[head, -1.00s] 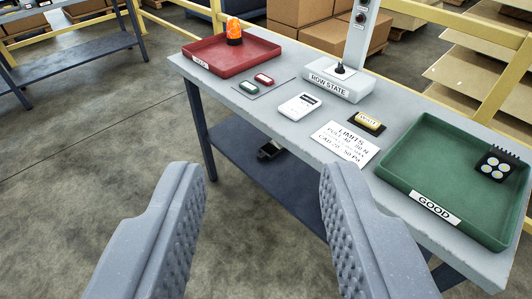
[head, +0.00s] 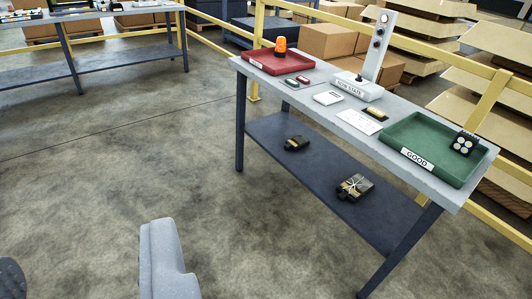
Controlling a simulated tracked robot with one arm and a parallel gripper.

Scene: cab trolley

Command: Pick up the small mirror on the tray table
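The grey table with trays (head: 428,186) stands at the right, well beyond my gripper. On it are a red tray (head: 262,67) with an orange beacon (head: 280,45) and a green tray (head: 437,125) labelled GOOD. A black block with pale round spots (head: 464,144) is in the green tray's right part. I cannot make out a small mirror in this view. My gripper (head: 85,272) is at the bottom left over bare floor, with its fingers wide apart and nothing visible between them. The left finger is mostly cut off by the picture's edge.
A control post (head: 380,45), a ROW STATE box (head: 355,87) and small items stand on the tabletop. Two dark objects lie on its lower shelf (head: 290,165). A yellow rail (head: 490,95) and boxes (head: 325,42) are behind. The floor in front is clear.

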